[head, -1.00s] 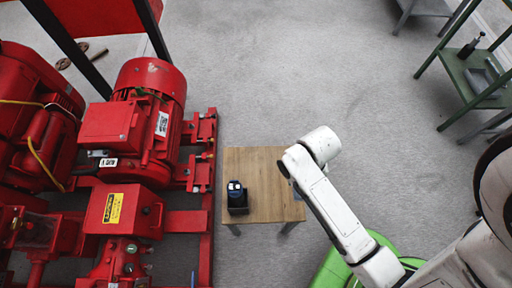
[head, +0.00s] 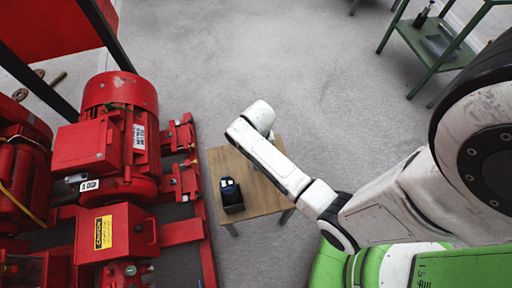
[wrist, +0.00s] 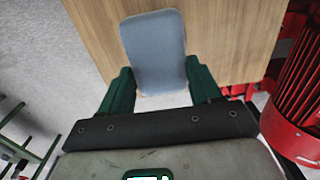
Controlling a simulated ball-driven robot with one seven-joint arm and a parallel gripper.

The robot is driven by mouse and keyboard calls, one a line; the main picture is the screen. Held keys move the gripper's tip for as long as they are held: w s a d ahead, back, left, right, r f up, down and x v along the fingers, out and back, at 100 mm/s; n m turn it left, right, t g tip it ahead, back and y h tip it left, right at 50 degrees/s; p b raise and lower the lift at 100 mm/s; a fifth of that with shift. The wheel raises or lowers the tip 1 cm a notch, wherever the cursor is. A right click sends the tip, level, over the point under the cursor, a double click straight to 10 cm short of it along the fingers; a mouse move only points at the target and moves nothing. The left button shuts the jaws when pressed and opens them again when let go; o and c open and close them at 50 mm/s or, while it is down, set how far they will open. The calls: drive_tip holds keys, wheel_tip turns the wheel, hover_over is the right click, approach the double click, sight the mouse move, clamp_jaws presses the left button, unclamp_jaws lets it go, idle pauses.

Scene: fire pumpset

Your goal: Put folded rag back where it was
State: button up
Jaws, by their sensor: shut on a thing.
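The folded rag (wrist: 153,45) is a blue-grey flat piece with rounded corners. In the wrist view it is between the two green fingers of my gripper (wrist: 158,72), which is shut on its near part. The rag's far part sticks out beyond the fingertips, over the wooden table (wrist: 225,40). I cannot tell whether it touches the tabletop. In the head view the gripper and rag are hidden by my white arm, whose end is above the far right part of the table (head: 262,199).
A black holder with a dark blue item (head: 231,196) stands on the table's left part. The red pumpset (head: 115,150) stands close on the left. A green shelf (head: 430,50) with a dark bottle (head: 424,15) is at the upper right. The grey floor beyond the table is clear.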

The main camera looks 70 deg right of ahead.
drive_tip(key=shift+w+d+f, duration=0.2)
drive_tip(key=shift+w+f, duration=0.15)
drive_tip(key=shift+f, duration=0.2)
drive_tip(key=shift+w+f+b, duration=0.15)
drive_tip(key=shift+f+b, duration=0.3)
drive_tip(key=shift+f, duration=1.2)
drive_tip(key=shift+f, duration=0.15)
drive_tip(key=o, duration=0.8)
drive_tip(key=shift+o, duration=0.2)
